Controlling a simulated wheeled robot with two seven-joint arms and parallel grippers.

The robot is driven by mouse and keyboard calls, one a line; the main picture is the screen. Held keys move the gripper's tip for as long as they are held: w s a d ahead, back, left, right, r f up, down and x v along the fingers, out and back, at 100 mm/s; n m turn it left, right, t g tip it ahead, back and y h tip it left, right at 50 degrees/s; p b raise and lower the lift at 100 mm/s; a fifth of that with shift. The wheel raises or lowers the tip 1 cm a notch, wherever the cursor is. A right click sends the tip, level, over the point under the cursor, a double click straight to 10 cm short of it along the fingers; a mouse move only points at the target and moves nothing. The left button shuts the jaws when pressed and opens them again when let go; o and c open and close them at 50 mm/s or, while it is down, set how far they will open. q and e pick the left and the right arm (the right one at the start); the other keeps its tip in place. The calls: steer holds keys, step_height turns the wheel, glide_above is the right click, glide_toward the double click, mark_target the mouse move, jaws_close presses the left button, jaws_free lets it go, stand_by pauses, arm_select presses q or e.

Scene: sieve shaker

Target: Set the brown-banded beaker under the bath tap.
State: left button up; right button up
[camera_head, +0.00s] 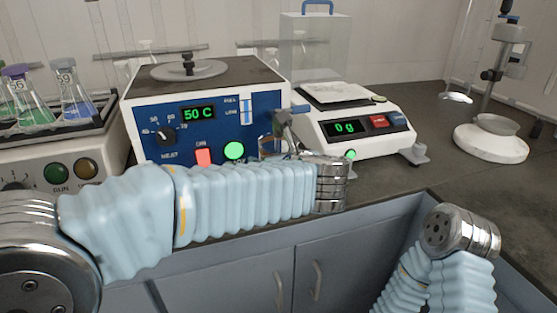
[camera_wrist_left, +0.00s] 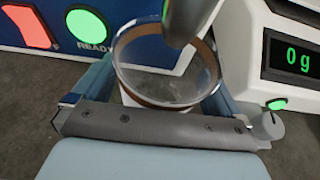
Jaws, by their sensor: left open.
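The brown-banded beaker (camera_wrist_left: 165,75) is clear glass with a brown band around its rim. In the left wrist view it stands between the fingers of my left gripper (camera_wrist_left: 163,88), which is open around it. The grey bath tap (camera_wrist_left: 186,18) comes down over the beaker's mouth and covers part of its far rim. In the head view the tap (camera_head: 284,130) shows at the right front of the blue-fronted bath (camera_head: 235,115), which reads 50 C.
A balance (camera_head: 365,140) reading 0 g stands close to the right of the tap. A shaker (camera_head: 50,160) with several flasks is at the left. A stand (camera_head: 490,140) is at the far right.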

arm_select(q)
steer(key=b+v, duration=0.1)
steer(key=v, duration=1.1)
steer(key=shift+r, duration=0.1)
steer(key=shift+c, duration=0.3)
stand_by(1.5)
